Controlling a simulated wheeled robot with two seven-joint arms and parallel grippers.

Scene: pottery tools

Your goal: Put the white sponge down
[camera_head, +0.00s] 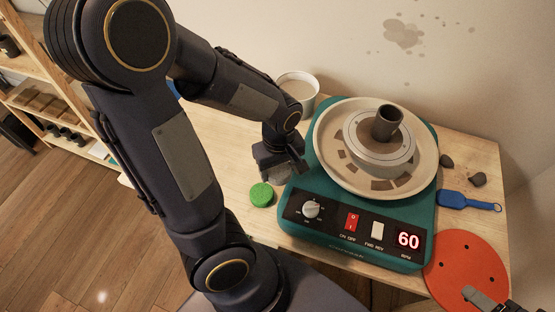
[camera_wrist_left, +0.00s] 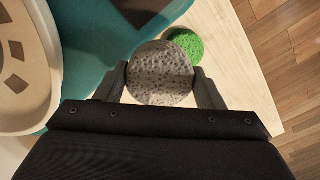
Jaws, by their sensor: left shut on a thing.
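The white sponge (camera_wrist_left: 160,74), round, pale grey and full of pores, is between the two fingers of my left gripper (camera_wrist_left: 163,85) in the left wrist view. In the head view my left gripper (camera_head: 280,168) points down at the left side of the pottery wheel, and the sponge (camera_head: 279,175) shows only in part below the fingers. I cannot tell whether the sponge touches the table. A green round sponge (camera_head: 262,194) lies close by on the table; it also shows in the left wrist view (camera_wrist_left: 187,43). Part of my right gripper (camera_head: 480,298) shows at the bottom right edge.
The teal pottery wheel (camera_head: 330,236) reads 60 and carries a cream basin (camera_head: 326,150) with a dark cylinder (camera_head: 387,122). A white cup (camera_head: 300,88) stands behind my gripper. A blue tool (camera_head: 455,199) and an orange disc (camera_head: 462,262) are on the right. The wooden table (camera_head: 226,150) is bare left of the gripper.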

